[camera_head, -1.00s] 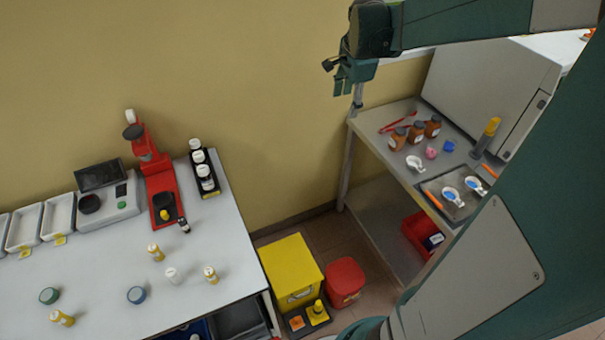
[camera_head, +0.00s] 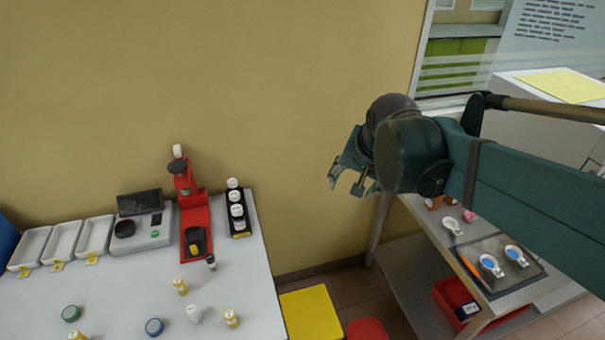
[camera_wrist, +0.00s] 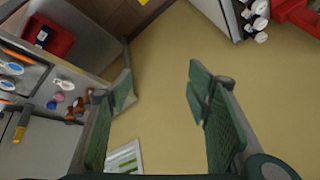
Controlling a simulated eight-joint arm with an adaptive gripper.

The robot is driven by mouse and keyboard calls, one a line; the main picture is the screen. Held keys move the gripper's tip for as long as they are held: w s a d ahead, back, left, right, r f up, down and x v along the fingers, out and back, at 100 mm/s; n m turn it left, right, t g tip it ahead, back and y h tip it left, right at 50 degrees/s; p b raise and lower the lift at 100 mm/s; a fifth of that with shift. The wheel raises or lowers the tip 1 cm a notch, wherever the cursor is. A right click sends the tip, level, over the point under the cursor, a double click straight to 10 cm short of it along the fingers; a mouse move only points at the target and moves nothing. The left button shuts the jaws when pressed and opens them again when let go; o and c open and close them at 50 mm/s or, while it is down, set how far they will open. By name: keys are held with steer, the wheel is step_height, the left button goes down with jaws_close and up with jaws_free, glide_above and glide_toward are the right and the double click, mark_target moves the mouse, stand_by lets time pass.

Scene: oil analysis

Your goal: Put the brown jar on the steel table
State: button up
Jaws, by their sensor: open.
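A brown jar (camera_head: 433,203) stands on the steel table (camera_head: 432,221) at the right of the head view, largely hidden behind my arm. Brown jars (camera_wrist: 74,115) also show on that table at the left of the wrist view. My gripper (camera_head: 353,186) is open and empty. It hangs in the air in front of the yellow wall, to the left of the steel table and well above it.
The white table (camera_head: 120,290) at left holds a red device (camera_head: 195,225), a scale (camera_head: 142,232), trays and several small bottles. A yellow bin (camera_head: 310,315) and a red bin (camera_head: 367,330) stand between the tables. The steel table also carries a tray with spoons.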

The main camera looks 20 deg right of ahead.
steer(key=s+a+f+n+t, duration=0.1)
steer(key=s+a+f+n, duration=0.2)
steer(key=s+a+n, duration=0.5)
steer(key=shift+s+a+t+y, duration=0.2)
steer(key=shift+s+t+y, duration=0.2)
steer(key=shift+s, duration=0.5)
